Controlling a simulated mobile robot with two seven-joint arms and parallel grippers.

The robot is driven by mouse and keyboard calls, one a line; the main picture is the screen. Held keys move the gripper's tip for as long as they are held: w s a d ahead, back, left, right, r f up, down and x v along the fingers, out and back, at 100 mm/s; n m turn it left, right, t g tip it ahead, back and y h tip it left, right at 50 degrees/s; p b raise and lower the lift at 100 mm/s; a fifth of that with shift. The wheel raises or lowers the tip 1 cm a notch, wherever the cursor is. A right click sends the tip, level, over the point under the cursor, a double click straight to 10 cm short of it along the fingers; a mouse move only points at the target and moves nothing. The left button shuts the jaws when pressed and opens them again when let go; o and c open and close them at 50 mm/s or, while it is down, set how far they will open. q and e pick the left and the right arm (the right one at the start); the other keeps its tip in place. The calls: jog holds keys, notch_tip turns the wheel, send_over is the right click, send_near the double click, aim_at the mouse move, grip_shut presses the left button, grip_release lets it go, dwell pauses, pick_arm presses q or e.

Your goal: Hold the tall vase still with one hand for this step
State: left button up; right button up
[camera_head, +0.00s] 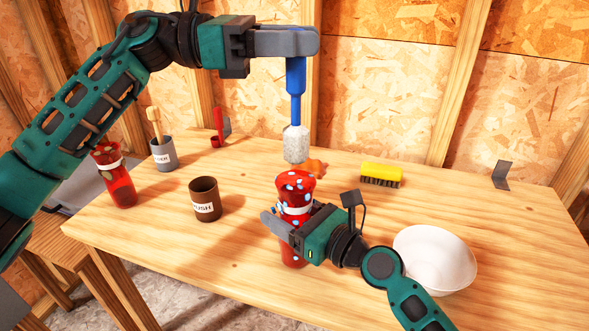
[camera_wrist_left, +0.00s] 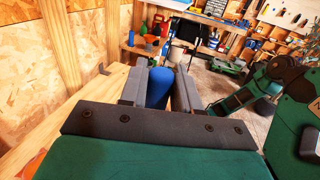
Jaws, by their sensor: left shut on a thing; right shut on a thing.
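A tall red vase (camera_head: 295,185) with blue and white spots and a pale band stands upright near the front of the wooden table. My right gripper (camera_head: 290,222) is shut around its middle, covering part of it. My left gripper (camera_head: 300,42) is shut on the blue handle of a brush (camera_head: 296,88), which hangs with its pale grey head down just above the vase's mouth. The brush head looks clear of the rim. The left wrist view shows the blue handle (camera_wrist_left: 159,88) between the fingers.
Another red vase (camera_head: 116,180), a grey cup (camera_head: 164,156) with a wooden-handled tool and a brown cup (camera_head: 205,200) stand at the left. A yellow brush (camera_head: 381,174) lies behind; a white bowl (camera_head: 435,258) is at the right. The table (camera_head: 210,255) is clear front left.

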jog(key=o, duration=1)
